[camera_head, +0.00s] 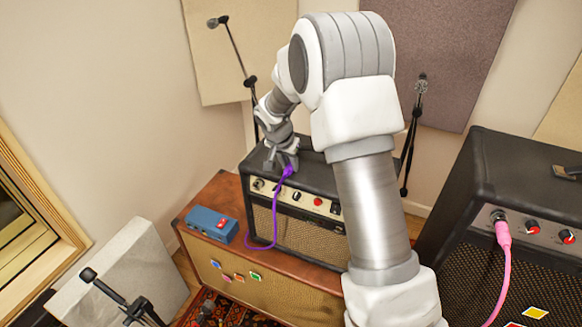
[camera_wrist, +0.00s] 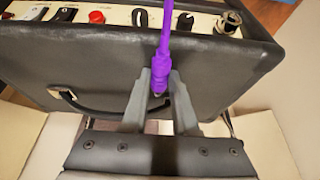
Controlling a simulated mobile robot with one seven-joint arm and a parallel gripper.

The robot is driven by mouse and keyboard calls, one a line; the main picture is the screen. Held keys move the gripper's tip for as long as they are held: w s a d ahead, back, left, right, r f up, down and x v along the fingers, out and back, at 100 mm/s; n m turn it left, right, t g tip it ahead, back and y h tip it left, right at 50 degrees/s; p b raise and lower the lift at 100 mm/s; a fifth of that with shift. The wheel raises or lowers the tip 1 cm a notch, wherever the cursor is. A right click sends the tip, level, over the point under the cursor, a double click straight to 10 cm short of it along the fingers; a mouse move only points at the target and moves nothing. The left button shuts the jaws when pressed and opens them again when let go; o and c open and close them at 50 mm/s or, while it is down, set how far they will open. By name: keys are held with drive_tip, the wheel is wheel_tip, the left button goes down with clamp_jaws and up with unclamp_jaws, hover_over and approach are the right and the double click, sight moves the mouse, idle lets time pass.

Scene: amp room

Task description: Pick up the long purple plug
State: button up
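The long purple plug (camera_head: 289,171) is between the fingers of my gripper (camera_head: 284,160), above the front top edge of the small black amp (camera_head: 318,182). In the wrist view the purple plug (camera_wrist: 159,72) lies between the two grey fingers of my gripper (camera_wrist: 164,82), which close in on its sides. Its cable runs off the top of the wrist view. In the head view the purple cable (camera_head: 273,225) hangs down in front of the amp. A metal socket (camera_wrist: 230,20) on the amp's panel appears empty.
The amp stands on a brown cabinet (camera_head: 190,250) beside a blue pedal (camera_head: 212,224). A large black amp (camera_head: 520,180) with a pink plug (camera_head: 502,232) is at right. Microphone stands are behind (camera_head: 410,145) and at lower left (camera_head: 125,305).

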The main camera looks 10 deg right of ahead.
clamp_jaws()
drive_tip(key=shift+r, duration=0.1)
